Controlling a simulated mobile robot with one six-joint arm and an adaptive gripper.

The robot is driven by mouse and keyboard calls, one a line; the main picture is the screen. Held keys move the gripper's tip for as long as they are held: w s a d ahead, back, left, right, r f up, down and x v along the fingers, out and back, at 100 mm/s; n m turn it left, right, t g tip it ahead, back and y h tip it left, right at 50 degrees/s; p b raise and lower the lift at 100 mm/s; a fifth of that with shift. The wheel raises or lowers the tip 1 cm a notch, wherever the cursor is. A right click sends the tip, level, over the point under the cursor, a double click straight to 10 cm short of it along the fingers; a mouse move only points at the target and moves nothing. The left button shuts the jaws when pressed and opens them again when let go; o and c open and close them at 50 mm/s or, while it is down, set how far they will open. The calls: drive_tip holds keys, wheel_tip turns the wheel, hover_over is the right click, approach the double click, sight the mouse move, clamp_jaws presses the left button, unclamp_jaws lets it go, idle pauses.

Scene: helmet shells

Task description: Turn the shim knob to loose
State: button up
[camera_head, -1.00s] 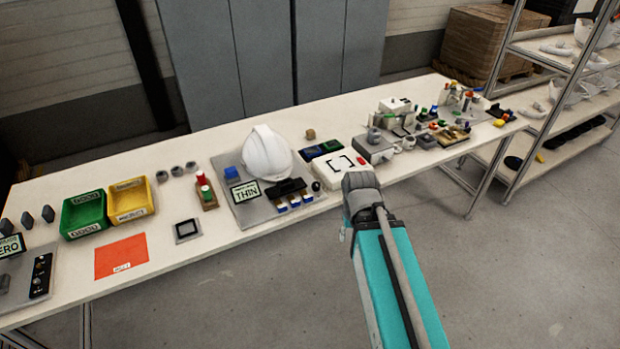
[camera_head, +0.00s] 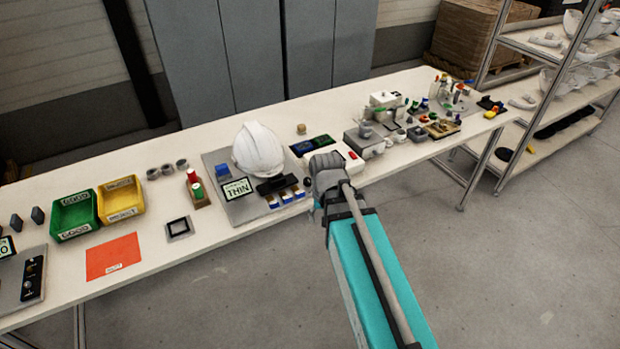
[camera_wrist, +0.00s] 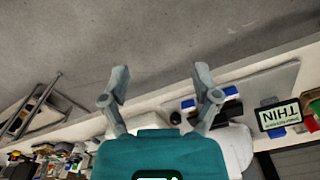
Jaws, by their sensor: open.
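A grey station plate (camera_head: 240,211) on the bench carries a white helmet shell (camera_head: 258,148) and a sign reading THIN (camera_head: 237,189). A small dark round knob (camera_head: 308,182) is at the plate's right edge, beside my wrist; I cannot tell if it is the shim knob, and its setting is unreadable. My gripper (camera_wrist: 161,82) is open and empty in the wrist view, its fingers over the floor and bench edge. The THIN sign (camera_wrist: 279,116) shows upside down there, right of the fingers. In the head view my wrist hides the fingertips.
Left on the bench are a green bin (camera_head: 74,214), a yellow bin (camera_head: 121,199), an orange sheet (camera_head: 113,257) and a panel with dark knobs (camera_head: 32,278). A white box (camera_head: 350,163) and several small parts stand to the right. The floor in front is clear.

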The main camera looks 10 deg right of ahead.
sight(308, 179)
drive_tip(key=w+r+m+p, duration=0.2)
drive_tip(key=w+m, duration=0.3)
drive_tip(key=w, duration=0.8)
drive_tip(key=w+r+m+p, duration=0.2)
drive_tip(key=w+m, duration=0.4)
drive_tip(key=w, duration=0.7)
drive_tip(key=shift+r, duration=0.15)
wheel_tip(308, 179, down, 14)
drive_tip(key=b, duration=1.3)
drive_tip(key=shift+r+b, duration=0.1)
drive_tip(key=shift+b, duration=0.25)
clamp_jaws()
drive_tip(key=shift+d, duration=0.2)
drive_tip(key=shift+a, duration=0.1)
